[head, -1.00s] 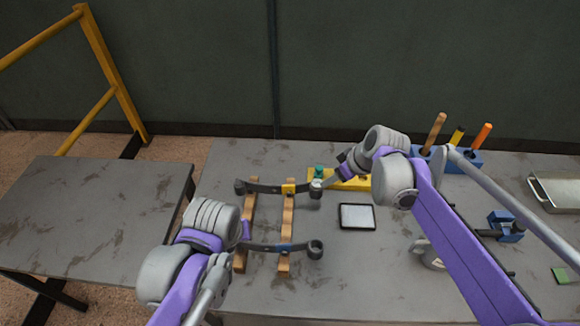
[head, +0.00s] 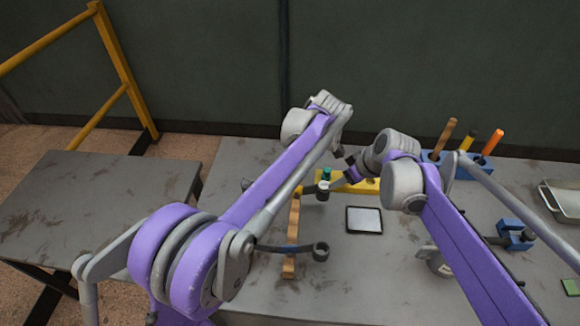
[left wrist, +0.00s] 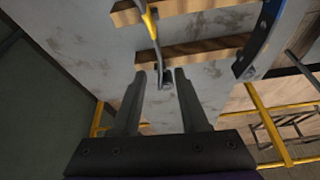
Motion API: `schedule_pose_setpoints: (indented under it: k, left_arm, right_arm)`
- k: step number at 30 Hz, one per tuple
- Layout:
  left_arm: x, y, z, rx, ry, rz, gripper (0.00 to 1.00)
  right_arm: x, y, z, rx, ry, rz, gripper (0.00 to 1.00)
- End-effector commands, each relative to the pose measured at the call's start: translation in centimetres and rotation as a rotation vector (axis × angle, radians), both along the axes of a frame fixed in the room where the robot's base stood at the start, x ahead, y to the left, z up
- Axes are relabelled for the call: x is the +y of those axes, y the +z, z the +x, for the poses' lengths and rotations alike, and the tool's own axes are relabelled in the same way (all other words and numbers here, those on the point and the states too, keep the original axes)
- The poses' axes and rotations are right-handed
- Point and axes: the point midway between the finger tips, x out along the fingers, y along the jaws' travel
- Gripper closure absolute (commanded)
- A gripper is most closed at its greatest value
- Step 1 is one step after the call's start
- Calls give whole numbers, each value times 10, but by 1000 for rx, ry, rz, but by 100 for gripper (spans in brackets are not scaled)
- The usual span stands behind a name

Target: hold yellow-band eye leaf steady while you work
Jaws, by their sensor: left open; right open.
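The yellow-band eye leaf is mostly hidden behind my left arm in the head view; one dark eye (head: 322,193) shows at its right end. In the left wrist view, the leaf's yellow band (left wrist: 151,25) lies near the wooden rails, and an eye (left wrist: 167,80) appears between my fingertips. My left gripper (left wrist: 160,74) is open; contact with the eye cannot be told. In the head view its fingers are hidden. My right gripper (head: 335,184) is open beside the right eye; its fingertips are small, and contact is unclear.
A second dark leaf's eye (head: 320,251) and a wooden rail (head: 292,235) show nearer me. A black-framed pad (head: 364,220) lies to the right. Behind are a yellow block (head: 365,186) and a blue tool holder (head: 458,168). A dark blue curved piece (left wrist: 262,40) is close in the wrist view.

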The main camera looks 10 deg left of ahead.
Motion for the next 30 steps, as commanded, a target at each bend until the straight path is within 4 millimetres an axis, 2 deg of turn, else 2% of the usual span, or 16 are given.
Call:
schedule_pose_setpoints:
  k: [8, 21, 30]
  left_arm:
    - [1, -8, 3, -4, 29, 9, 56]
    - [30, -76, 2, -5, 28, 8, 56]
    - [39, -100, 2, -4, 25, 8, 56]
  right_arm:
    - [0, 0, 0, 0, 0, 0, 50]
    - [0, 0, 0, 0, 0, 0, 50]
    - [0, 0, 0, 0, 0, 0, 50]
